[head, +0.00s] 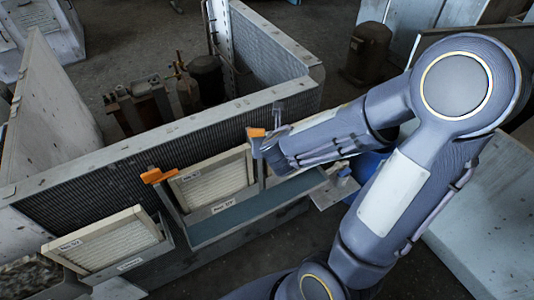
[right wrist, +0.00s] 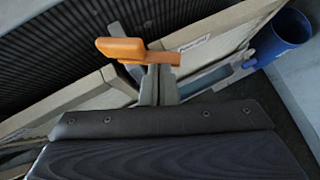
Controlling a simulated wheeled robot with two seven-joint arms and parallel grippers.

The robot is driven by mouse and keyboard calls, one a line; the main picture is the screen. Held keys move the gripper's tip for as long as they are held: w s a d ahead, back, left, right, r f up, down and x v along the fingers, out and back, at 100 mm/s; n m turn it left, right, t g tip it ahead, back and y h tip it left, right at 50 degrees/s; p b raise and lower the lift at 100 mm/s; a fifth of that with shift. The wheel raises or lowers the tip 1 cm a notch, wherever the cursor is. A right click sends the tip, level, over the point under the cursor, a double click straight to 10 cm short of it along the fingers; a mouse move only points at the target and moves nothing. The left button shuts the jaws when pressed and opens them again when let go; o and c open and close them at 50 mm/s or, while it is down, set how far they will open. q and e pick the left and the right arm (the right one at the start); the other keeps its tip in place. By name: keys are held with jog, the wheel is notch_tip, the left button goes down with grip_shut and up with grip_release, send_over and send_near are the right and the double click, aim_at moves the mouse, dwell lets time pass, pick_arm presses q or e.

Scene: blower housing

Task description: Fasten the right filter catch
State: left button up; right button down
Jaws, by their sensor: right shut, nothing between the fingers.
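The right filter catch has an orange handle (head: 256,132) on a grey upright at the right end of the cream-framed filter (head: 212,178). The handle also shows large in the right wrist view (right wrist: 122,49), lying crosswise. My right gripper (head: 266,148) is shut and empty, close beside this catch; its narrow fingers show in the right wrist view (right wrist: 158,76) just below the handle. I cannot tell whether they touch it. A second orange catch (head: 157,175) stands at the filter's left end. My left gripper is not in view.
A second cream-framed filter (head: 105,240) sits lower left in a tray. The housing's grey wall (head: 150,140) runs behind the filters. A blue container (right wrist: 283,38) stands to the right. A grey-blue ledge (head: 245,215) lies in front of the middle filter.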

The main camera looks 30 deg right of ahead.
pick_arm(q)
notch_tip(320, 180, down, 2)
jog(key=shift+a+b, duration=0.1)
jog(key=shift+b, duration=0.6)
pick_arm(e)
jog(key=shift+w+d+f+n+t+y, duration=0.15)
jog(key=shift+w+d+n+y, duration=0.15)
jog(key=shift+d+n+y, duration=0.15)
jog(key=shift+w+d+r+n+t+y, duration=0.15)
jog(key=shift+w+d+n+y, duration=0.15)
jog(key=shift+n, duration=0.25)
jog(key=shift+w+d, duration=0.1)
jog(key=shift+d, duration=0.1)
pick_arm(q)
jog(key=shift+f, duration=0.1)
pick_arm(e)
jog(key=shift+f, duration=0.1)
